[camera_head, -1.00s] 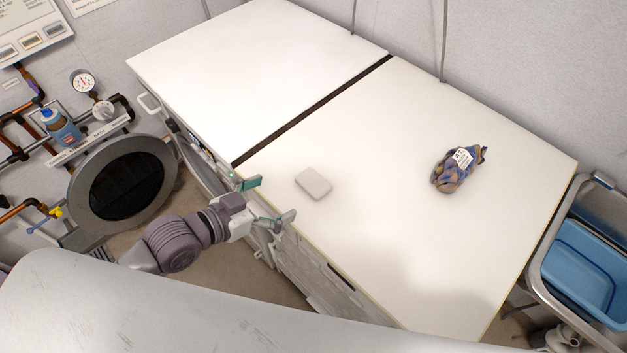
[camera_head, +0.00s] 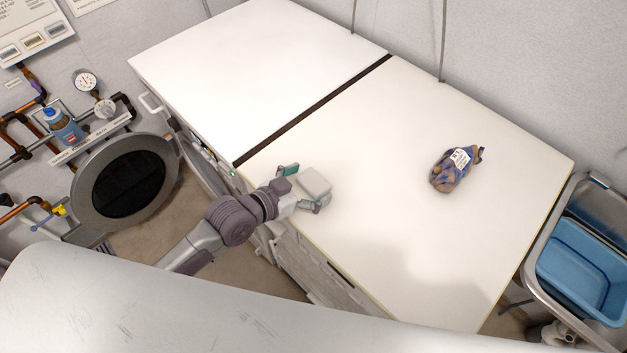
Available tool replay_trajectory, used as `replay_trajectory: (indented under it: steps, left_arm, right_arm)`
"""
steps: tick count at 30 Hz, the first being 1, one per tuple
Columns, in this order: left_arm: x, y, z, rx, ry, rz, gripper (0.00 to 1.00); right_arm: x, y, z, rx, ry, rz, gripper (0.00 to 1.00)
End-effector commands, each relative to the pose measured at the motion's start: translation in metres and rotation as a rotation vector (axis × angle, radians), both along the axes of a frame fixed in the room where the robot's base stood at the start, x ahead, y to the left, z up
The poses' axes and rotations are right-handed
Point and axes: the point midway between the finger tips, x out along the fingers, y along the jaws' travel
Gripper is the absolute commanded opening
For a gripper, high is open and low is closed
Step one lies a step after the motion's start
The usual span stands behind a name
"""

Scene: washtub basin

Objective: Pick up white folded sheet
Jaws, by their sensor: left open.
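The white folded sheet (camera_head: 315,183) is a small, pale, rounded block on the white worktop, near its front edge and just right of the dark seam. My left gripper (camera_head: 304,188) is open, with one finger on the far-left side of the sheet and the other on its near-right side. The sheet lies at least partly between the fingers. I cannot tell whether the fingers touch it. My right gripper is not in view.
A net bag of brown produce (camera_head: 454,170) with a white label lies on the worktop (camera_head: 400,250) to the right. A blue basin (camera_head: 583,270) stands at the far right. A round dark machine door (camera_head: 130,188) is at left. The middle of the worktop is clear.

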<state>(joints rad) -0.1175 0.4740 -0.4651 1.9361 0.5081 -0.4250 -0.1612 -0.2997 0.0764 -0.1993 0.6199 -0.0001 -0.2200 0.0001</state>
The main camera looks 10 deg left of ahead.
Motion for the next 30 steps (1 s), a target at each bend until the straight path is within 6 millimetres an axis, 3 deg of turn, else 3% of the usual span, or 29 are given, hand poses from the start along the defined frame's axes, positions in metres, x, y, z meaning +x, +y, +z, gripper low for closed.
replay_trajectory:
  steps: [1, 8, 22, 29, 30]
  left_arm:
    - [0.0, 0.0, 0.0, 0.0, 0.0, 0.0, 1.0]
    - [0.0, 0.0, 0.0, -0.001, 0.001, 0.0, 0.64]
    - [0.0, 0.0, 0.007, -0.001, 0.001, 0.0, 0.63]
    - [0.0, 0.0, 0.042, -0.001, -0.005, -0.001, 0.63]
    - [0.002, -0.01, 0.047, -0.008, -0.003, -0.002, 0.63]
  right_arm:
    - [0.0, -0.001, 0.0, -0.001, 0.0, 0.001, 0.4]
    - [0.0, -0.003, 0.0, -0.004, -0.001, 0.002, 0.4]
    - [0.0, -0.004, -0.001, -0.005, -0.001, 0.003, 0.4]
    - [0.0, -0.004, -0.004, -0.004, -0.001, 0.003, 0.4]
    - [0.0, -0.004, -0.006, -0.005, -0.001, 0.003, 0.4]
